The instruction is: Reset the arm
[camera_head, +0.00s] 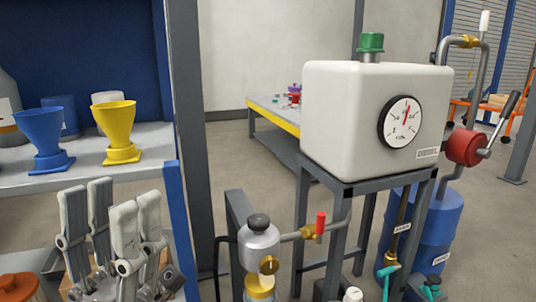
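My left gripper (112,200) is at the lower left of the head view. Several grey fingers point up there, with gaps between them, and I see nothing held. They stand in front of the grey shelf and below its top level, apart from the funnels. The fingers overlap in the picture, and I cannot tell whether some belong to my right gripper. Most of the arm is out of the picture.
A blue funnel (42,138) and a yellow funnel (121,133) stand on the shelf (85,168). A grey post (188,120) is right of it. A white tank (345,115) with a gauge, piping and a red-handled valve (320,224) fill the right. A workbench (275,114) stands behind.

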